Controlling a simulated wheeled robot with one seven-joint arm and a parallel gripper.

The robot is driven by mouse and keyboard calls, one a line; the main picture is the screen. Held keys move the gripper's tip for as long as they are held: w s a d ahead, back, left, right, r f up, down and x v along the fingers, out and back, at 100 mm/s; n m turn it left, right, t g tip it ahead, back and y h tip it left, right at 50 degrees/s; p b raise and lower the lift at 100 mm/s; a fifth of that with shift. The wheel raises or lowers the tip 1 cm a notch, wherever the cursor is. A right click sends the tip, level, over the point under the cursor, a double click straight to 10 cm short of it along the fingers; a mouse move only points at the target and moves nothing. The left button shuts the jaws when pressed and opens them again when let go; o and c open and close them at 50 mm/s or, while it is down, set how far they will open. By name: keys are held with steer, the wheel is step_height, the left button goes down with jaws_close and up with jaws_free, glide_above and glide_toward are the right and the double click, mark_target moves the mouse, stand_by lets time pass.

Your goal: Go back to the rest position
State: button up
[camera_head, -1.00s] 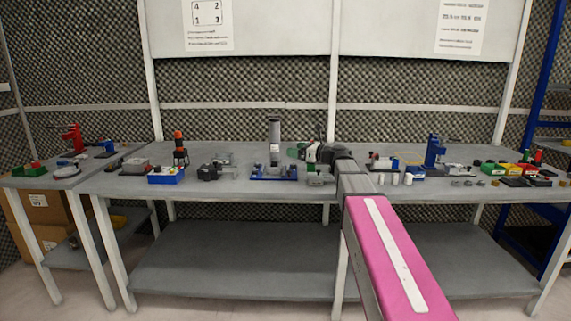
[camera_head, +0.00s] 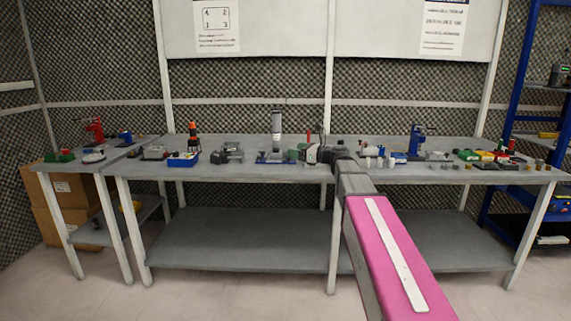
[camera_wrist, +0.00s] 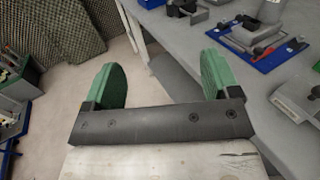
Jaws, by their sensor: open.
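My gripper (camera_wrist: 160,88) shows in the wrist view with its two green fingers wide apart and nothing between them. It is over the floor beside the table's front edge. In the head view my gripper (camera_head: 306,153) is small, at the far end of my pink arm, and appears in front of the workbench (camera_head: 240,173). Part of the bench behind my arm is hidden.
A blue-based press (camera_head: 277,140) stands mid-bench; its base also shows in the wrist view (camera_wrist: 268,50). A blue bin (camera_head: 183,160), a blue vise (camera_head: 417,143) and coloured bins (camera_head: 485,155) line the bench. Cardboard boxes (camera_head: 62,205) stand left. Floor in front is clear.

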steer(key=s+d+f+n+g+h, duration=0.2)
steer(key=s+f+n+h, duration=0.3)
steer(key=f, duration=0.7)
steer(key=s+d+f+n+g+h, duration=0.1)
steer(key=s+f+n+g+h, duration=0.1)
steer(key=s+f+n, duration=0.75)
steer(key=s+d+f+n+g+h, duration=0.2)
steer(key=s+d+f+n+h, duration=0.2)
steer(key=s+f, duration=0.3)
steer(key=s+d+f+n+g+h, duration=0.2)
steer(key=s+d+f+n+h, duration=0.2)
steer(key=f, duration=0.7)
steer(key=s+d+n, duration=0.1)
steer(key=s+d, duration=0.1)
steer(key=d, duration=0.1)
steer(key=shift+s+f+g+h, duration=0.2)
steer(key=shift+s+g+h, duration=0.1)
steer(key=shift+s, duration=0.05)
